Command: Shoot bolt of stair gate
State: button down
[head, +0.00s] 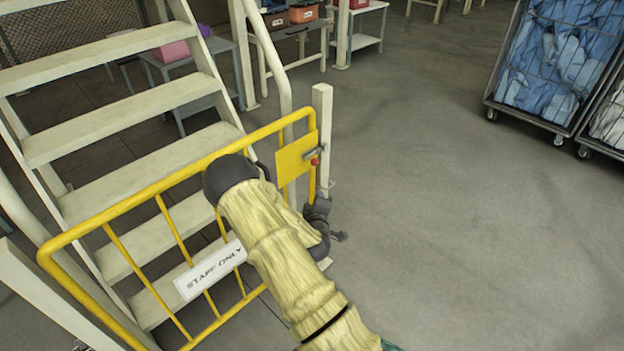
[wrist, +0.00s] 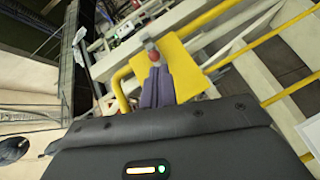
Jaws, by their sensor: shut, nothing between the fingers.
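The yellow stair gate (head: 142,202) stands across the foot of the stairs, its free end beside a pale post (head: 322,125). A yellow plate (head: 294,160) on that end carries a grey bolt (head: 315,152) with a red knob (head: 314,162). I cannot tell whether the bolt's tip is inside the post. In the wrist view my gripper (wrist: 156,72) is shut and empty, its fingertips close to the red knob (wrist: 154,57) in front of the yellow plate (wrist: 182,66). Contact is unclear. In the head view my arm crosses in front of the gate and the fingertips are not clear.
A "STAFF ONLY" sign (head: 210,270) hangs on the gate. Pale stairs (head: 130,115) rise behind it. A wire cage trolley (head: 555,65) of blue cloth stands at the back right. Tables with boxes stand behind. The grey floor (head: 470,230) to the right is clear.

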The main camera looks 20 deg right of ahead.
jog(key=f+n+t+y, duration=0.1)
jog(key=n, duration=0.1)
jog(key=a+f+n+t+y+b, duration=0.1)
jog(key=n+t, duration=0.1)
jog(key=n, duration=0.1)
jog(key=a+f+n+t+y, duration=0.1)
jog(key=n+t, duration=0.1)
jog(key=n, duration=0.1)
jog(key=shift+w+a+b, duration=0.1)
jog(key=shift+w+b, duration=0.2)
jog(key=shift+b, duration=0.1)
jog(key=d+p+x, duration=0.1)
jog(key=d+x, duration=0.1)
jog(key=x, duration=1)
jog(key=shift+d+r, duration=0.15)
jog(key=shift+d, duration=0.35)
jog(key=shift+w+a, duration=0.1)
